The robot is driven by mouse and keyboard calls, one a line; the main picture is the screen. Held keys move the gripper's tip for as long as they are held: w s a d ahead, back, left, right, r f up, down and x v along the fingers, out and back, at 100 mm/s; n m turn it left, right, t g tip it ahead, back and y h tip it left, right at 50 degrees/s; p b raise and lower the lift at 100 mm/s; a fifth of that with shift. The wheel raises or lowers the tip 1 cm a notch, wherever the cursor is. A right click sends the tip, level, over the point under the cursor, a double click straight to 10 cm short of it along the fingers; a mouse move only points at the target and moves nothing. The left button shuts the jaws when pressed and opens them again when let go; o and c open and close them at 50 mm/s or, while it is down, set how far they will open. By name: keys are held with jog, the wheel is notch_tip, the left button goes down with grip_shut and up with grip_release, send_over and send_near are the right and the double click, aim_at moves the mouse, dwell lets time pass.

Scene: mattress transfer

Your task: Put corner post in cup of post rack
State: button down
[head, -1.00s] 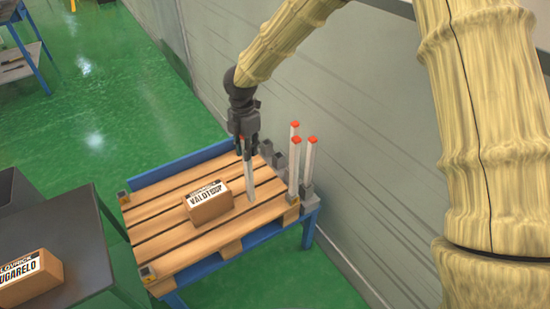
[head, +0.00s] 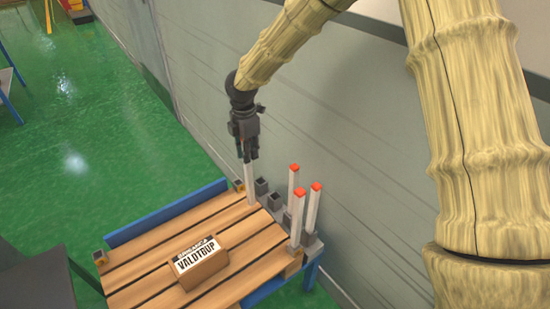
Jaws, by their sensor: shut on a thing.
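My gripper (head: 249,154) is shut on a pale corner post (head: 251,184), which hangs nearly upright below the fingers. The gripper covers the post's upper end. The post's lower end shows against the far end of the pallet, left of the rack's cups; I cannot tell whether it touches the boards. The grey post rack (head: 312,246) runs along the pallet's wall side. Two of its cups look empty, a far cup (head: 261,186) and a nearer cup (head: 274,201). Several red-topped posts (head: 313,208) stand upright at the rack's near end.
A cardboard box (head: 201,264) lies on the wooden pallet (head: 150,262), which rests on a blue-framed table (head: 170,210). Small corner brackets sit at the pallet's corners. The grey wall (head: 370,190) is close behind the rack. Green floor is open at left.

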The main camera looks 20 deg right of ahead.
jog(key=w+d+p, duration=0.1)
jog(key=w+d, duration=0.2)
jog(key=d, duration=0.7)
notch_tip(320, 180, down, 7)
jog(key=shift+w, duration=0.2)
jog(key=shift+f, duration=0.55)
jog(key=c, duration=1.3)
grip_release()
jog(key=shift+r, duration=0.1)
jog(key=shift+r, duration=4.25)
